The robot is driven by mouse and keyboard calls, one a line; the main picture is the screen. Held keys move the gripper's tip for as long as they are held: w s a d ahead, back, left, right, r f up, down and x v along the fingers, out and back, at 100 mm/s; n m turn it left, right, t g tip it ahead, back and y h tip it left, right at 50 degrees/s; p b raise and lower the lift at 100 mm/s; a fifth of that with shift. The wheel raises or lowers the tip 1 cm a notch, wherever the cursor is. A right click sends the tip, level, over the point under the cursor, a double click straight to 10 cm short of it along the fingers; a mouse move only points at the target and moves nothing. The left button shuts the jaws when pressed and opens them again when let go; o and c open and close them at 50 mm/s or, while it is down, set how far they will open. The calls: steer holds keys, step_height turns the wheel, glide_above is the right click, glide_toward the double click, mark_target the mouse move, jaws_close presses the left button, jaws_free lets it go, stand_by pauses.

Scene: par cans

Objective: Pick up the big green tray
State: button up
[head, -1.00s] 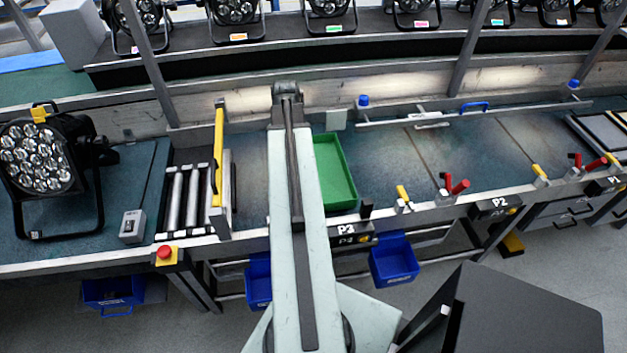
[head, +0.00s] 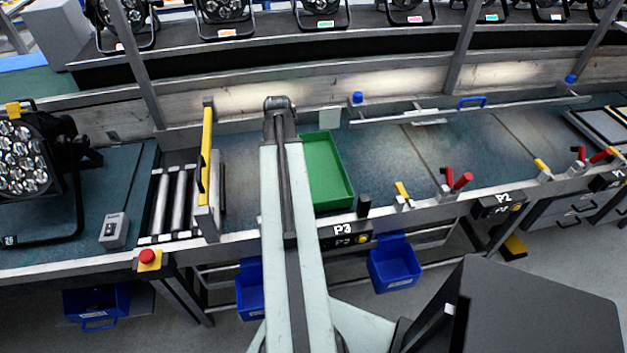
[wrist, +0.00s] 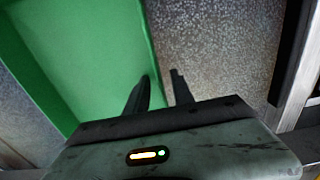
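The green tray (head: 328,172) lies on the bench just right of my arm's end in the head view. Its left side is partly hidden by my arm. In the wrist view the tray (wrist: 80,50) fills the upper left, with its side wall running down towards my fingers. My gripper (wrist: 160,75) is open, its two dark fingers apart. The left finger shows over the tray's green side and the right finger over the grey speckled surface outside it. I cannot tell whether either touches the wall. In the head view the fingers are hidden behind my arm.
A roller section (head: 174,200) with a yellow-handled gate (head: 206,150) stands left of my arm. A large lamp (head: 28,165) is at far left. Blue bins (head: 393,265) hang below the bench edge.

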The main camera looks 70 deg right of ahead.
steer(key=shift+r, duration=0.1)
jaws_close()
stand_by(1.2)
